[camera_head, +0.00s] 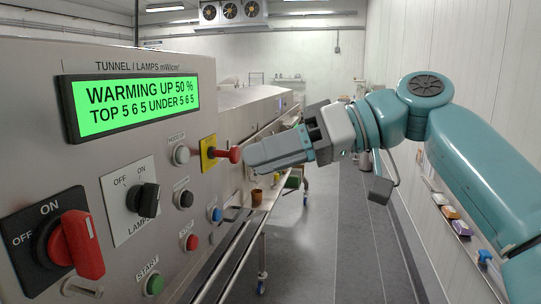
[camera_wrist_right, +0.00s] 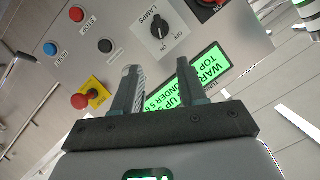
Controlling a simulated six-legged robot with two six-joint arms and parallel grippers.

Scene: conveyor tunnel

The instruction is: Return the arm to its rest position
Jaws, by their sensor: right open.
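My right arm (camera_head: 470,150) comes in from the right, teal with a grey wrist. Its right gripper (camera_head: 252,155) points left at the control panel (camera_head: 130,75), close to the red knob on a yellow plate (camera_head: 232,154); I cannot tell from the head view whether they touch. In the right wrist view the two dark fingers of the gripper (camera_wrist_right: 155,75) stand apart with nothing between them. The same red knob (camera_wrist_right: 79,102) shows left of the fingers there, apart from them. My left gripper is out of view.
The green display (camera_head: 130,104) reads WARMING UP 50 %. The panel carries a red main switch (camera_head: 82,244), a black LAMPS knob (camera_head: 147,197), a green START button (camera_head: 154,284) and a red button (camera_head: 192,242). A shelf (camera_head: 450,215) lines the right wall. The grey aisle floor (camera_head: 335,240) is clear.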

